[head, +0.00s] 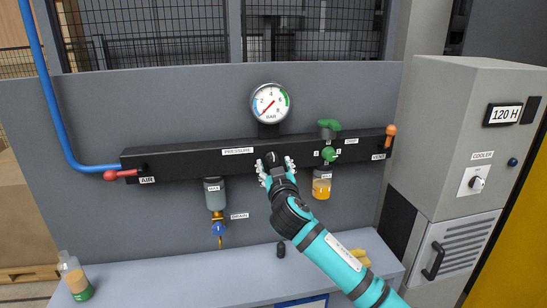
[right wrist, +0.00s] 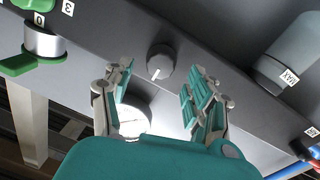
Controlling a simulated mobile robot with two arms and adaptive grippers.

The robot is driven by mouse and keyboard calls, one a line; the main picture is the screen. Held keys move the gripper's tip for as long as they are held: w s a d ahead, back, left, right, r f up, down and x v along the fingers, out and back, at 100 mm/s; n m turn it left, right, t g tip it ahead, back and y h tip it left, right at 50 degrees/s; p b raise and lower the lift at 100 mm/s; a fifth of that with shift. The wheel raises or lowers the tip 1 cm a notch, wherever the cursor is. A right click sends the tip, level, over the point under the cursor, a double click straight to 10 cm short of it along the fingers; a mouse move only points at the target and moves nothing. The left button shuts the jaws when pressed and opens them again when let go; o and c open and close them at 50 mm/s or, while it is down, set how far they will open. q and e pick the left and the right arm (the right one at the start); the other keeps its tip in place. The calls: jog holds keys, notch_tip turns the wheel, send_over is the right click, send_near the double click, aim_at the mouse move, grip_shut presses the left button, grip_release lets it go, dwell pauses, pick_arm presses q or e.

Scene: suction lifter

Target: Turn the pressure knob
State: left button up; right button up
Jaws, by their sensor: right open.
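The pressure knob (right wrist: 160,62) is a small dark round knob with a white pointer mark, on the front of the black bar (head: 190,158). In the head view my right gripper (head: 275,168) is in front of the bar, just right of the "PRESSURE" label (head: 238,150), and largely covers the knob. In the right wrist view the gripper (right wrist: 160,82) is open and empty, one finger to each side of the knob's line, with the knob just beyond the fingertips. No contact shows. The round gauge (head: 270,103) above has its red needle pointing lower left. My left gripper is out of view.
A green valve (head: 328,153) and an amber bowl (head: 321,186) are right of my gripper. A grey bowl (head: 213,192) hangs left. A cooler cabinet (head: 455,140) stands right.

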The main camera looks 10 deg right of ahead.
aim_at(273, 160)
jog(key=shift+w+d, duration=0.1)
jog(key=shift+w, duration=1.25)
jog(key=shift+c, duration=0.2)
